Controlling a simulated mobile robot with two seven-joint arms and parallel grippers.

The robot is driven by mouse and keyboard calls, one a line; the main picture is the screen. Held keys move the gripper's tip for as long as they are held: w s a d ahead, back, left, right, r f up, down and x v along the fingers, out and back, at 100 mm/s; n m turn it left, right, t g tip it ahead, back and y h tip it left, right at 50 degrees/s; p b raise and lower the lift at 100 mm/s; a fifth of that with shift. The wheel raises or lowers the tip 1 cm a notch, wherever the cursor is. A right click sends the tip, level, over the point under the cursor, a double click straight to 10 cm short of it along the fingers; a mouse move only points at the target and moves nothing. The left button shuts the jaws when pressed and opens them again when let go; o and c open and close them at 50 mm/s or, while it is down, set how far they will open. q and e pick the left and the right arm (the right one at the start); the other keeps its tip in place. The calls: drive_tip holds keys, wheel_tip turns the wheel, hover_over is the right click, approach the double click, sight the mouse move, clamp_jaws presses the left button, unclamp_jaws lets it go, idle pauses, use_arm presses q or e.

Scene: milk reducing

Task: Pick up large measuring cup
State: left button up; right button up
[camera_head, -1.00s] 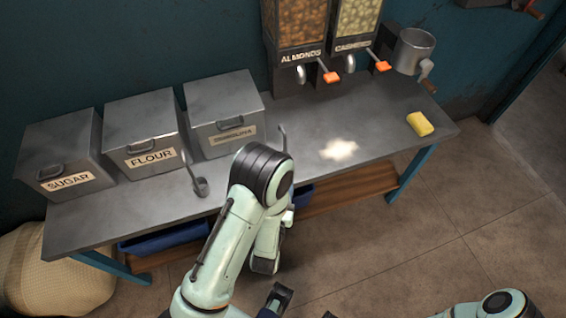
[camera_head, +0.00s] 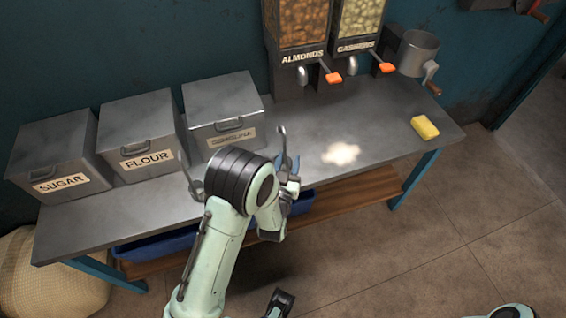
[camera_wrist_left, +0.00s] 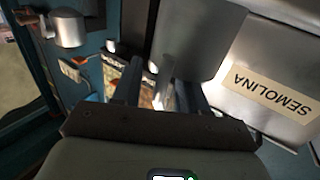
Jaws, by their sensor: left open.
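The large measuring cup is a grey metal cup with an upright handle (camera_head: 282,142), standing near the front of the metal table; its bowl is hidden behind my left arm in the head view. In the left wrist view a large grey metal cup body (camera_wrist_left: 198,38) fills the upper middle, just beyond the fingers. My left gripper (camera_head: 287,164) is open at the table's front edge, close to the handle. Its fingers also show in the left wrist view (camera_wrist_left: 160,90); I cannot tell whether they touch the cup. A dark gripper part (camera_head: 279,302) at the bottom edge may be my right one.
A smaller measuring cup (camera_head: 197,188) stands left of my arm. Sugar (camera_head: 55,155), flour (camera_head: 140,130) and semolina (camera_head: 225,110) bins line the back. Nut dispensers (camera_head: 330,50), a metal grinder (camera_head: 416,52), a powder pile (camera_head: 341,153) and a yellow sponge (camera_head: 424,127) are to the right.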

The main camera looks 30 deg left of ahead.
use_arm(q)
clamp_jaws()
